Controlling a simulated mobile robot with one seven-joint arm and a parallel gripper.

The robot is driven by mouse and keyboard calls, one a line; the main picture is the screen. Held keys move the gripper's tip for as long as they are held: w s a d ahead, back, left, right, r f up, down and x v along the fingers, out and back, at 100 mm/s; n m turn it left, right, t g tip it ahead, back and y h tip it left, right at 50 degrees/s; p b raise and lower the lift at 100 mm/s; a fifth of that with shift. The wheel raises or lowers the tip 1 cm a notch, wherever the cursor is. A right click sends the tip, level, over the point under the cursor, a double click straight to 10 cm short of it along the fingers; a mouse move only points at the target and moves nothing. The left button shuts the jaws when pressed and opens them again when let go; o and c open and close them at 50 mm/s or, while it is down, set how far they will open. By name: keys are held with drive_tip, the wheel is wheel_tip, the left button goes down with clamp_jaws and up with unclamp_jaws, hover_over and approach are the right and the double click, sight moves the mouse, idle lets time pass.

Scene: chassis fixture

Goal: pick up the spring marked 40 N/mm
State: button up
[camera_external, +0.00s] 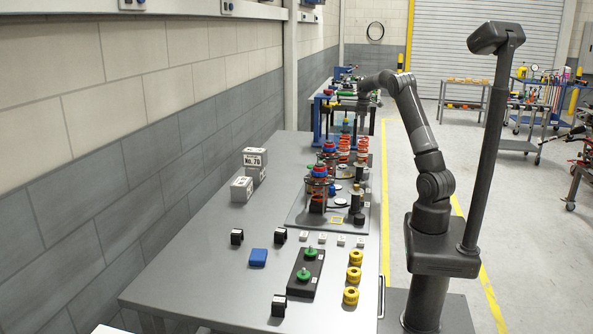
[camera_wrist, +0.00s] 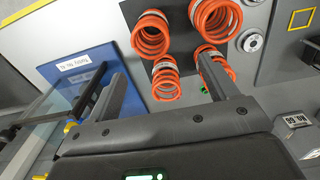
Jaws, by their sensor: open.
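Several orange-red coil springs (camera_wrist: 152,36) stand in a cluster at the top middle of the wrist view. They carry small pale bands whose markings I cannot read, so I cannot tell which is 40 N/mm. In the external view orange springs (camera_external: 362,146) stand on the far part of the bench. My gripper (camera_wrist: 162,68) is open, with its two fingers apart and pointing towards the cluster. The lower left spring (camera_wrist: 165,84) appears between the fingers in the picture. The right finger partly covers the lower right spring (camera_wrist: 228,68). I see nothing gripped.
A blue panel (camera_wrist: 130,95) with a white label lies left of the springs. A grey block with a number label (camera_wrist: 296,120) is at the right. In the external view spring assemblies with blue tops (camera_external: 319,171) stand nearer on the bench (camera_external: 190,280). The bench's near left is mostly clear.

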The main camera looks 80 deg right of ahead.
drive_tip(key=f, duration=0.4)
drive_tip(key=s+f, duration=0.1)
drive_tip(key=f, duration=0.2)
drive_tip(key=d+f, duration=0.1)
drive_tip(key=f, duration=0.3)
drive_tip(key=shift+s+d+f, duration=0.1)
drive_tip(key=shift+s+f, duration=0.05)
drive_tip(key=shift+f, duration=0.2)
drive_tip(key=c, duration=1.3)
